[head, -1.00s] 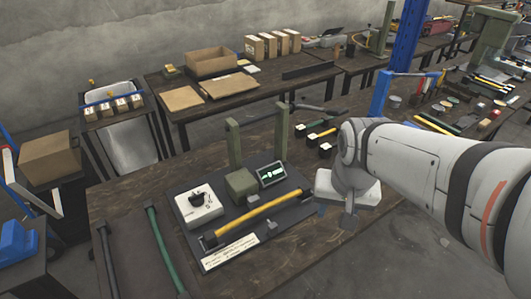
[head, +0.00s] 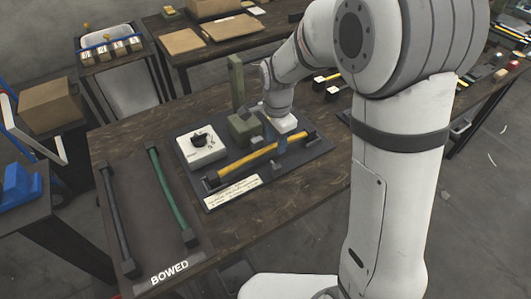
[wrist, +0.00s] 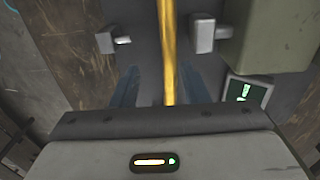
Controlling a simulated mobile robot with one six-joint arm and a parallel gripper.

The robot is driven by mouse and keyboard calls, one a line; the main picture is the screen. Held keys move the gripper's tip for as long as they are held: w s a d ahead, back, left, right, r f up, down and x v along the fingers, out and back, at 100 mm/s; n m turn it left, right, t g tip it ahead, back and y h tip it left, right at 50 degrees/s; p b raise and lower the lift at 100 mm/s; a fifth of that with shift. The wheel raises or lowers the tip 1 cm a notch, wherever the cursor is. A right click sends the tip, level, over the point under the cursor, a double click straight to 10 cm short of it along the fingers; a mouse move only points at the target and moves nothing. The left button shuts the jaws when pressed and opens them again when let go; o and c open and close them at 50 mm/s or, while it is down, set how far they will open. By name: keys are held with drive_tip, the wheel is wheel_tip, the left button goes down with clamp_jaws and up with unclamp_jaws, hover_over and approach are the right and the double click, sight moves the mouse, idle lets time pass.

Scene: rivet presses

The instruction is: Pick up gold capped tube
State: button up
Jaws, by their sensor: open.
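The gold tube (head: 250,161) with dark end caps lies across the dark fixture plate (head: 235,190) on the near table. In the wrist view the tube (wrist: 168,50) runs up the middle of the picture. My gripper (head: 281,146) is over the right part of the tube in the head view. In the wrist view my gripper (wrist: 168,78) is open, with one blue finger on each side of the tube. I cannot tell how far down the fingers reach. The tube's end caps are out of the wrist view.
A white dial box (head: 201,147) and a green block (head: 243,127) stand behind the tube on the plate. A lit display (wrist: 247,91) is right of my fingers. A black tube (head: 114,215) and a green tube (head: 170,193) lie on a mat marked BOWED.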

sight(275, 146)
wheel_tip(275, 146, down, 4)
drive_tip(key=shift+w+a+f, duration=0.15)
drive_tip(key=shift+f, duration=0.05)
drive_tip(key=shift+c, duration=0.2)
clamp_jaws()
